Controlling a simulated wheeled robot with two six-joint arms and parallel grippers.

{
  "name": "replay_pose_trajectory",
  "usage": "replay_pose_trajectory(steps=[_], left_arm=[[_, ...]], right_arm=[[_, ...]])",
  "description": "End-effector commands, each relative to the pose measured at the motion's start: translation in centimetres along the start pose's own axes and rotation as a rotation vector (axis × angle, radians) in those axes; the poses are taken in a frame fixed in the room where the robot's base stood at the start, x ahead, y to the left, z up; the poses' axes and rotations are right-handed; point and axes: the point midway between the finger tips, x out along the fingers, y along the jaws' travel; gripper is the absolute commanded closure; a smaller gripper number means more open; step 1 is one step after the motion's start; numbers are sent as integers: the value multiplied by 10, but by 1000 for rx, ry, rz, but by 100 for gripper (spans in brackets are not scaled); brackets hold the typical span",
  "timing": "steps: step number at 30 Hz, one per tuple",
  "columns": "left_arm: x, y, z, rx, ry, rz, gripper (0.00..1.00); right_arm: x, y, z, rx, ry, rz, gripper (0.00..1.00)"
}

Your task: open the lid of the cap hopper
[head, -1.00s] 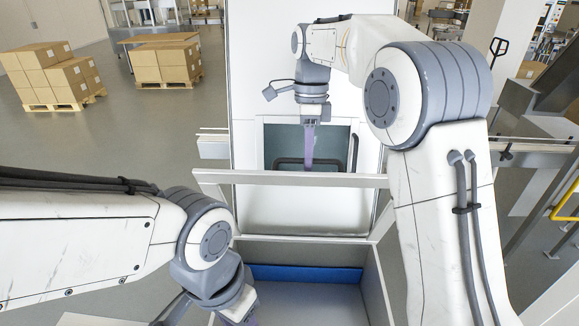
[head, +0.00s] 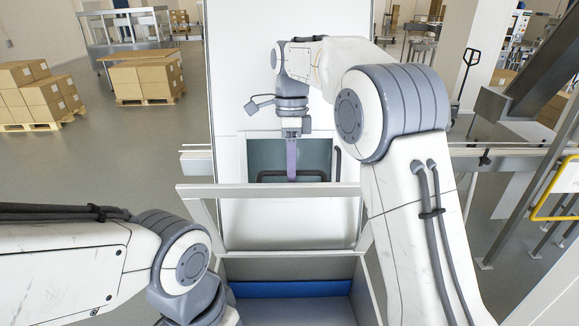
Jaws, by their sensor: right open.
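The cap hopper appears to be the tall white machine (head: 232,80) in the middle, with a blue strip (head: 295,289) inside its open bin at the bottom. A grey-green recessed panel, perhaps the lid (head: 262,158), has a dark bar handle (head: 312,172) across its lower part. My right gripper (head: 291,178) points down in front of this panel. Its thin purple fingers overlap the handle and show nearly edge-on, with nothing visible held. It is open; contact with the handle cannot be told. My left arm is at the lower left, its gripper below the picture.
A white frame bar (head: 230,191) crosses in front of the machine below the handle. A conveyor rail (head: 500,158) and a yellow rail (head: 566,214) stand at right. Pallets of boxes (head: 145,80) stand at back left. The floor (head: 110,165) at left is clear.

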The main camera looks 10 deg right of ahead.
Motion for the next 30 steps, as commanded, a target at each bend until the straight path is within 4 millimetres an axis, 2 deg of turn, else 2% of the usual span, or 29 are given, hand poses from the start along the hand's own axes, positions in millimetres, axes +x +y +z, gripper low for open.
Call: replay_pose_trajectory(steps=[5, 12, 18, 30], left_arm=[[3, 0, 0, 0, 0, 0, 50], [3, 0, 0, 0, 0, 0, 50], [1, 0, 0, 0, 0, 0, 50], [1, 0, 0, 0, 0, 0, 50]], right_arm=[[-10, -1, 0, 0, -1, -3, 53], [-45, -1, 0, 0, -1, -5, 53], [-65, -1, 0, 0, -1, -2, 53], [-74, 0, 0, 0, 0, 0, 53]])
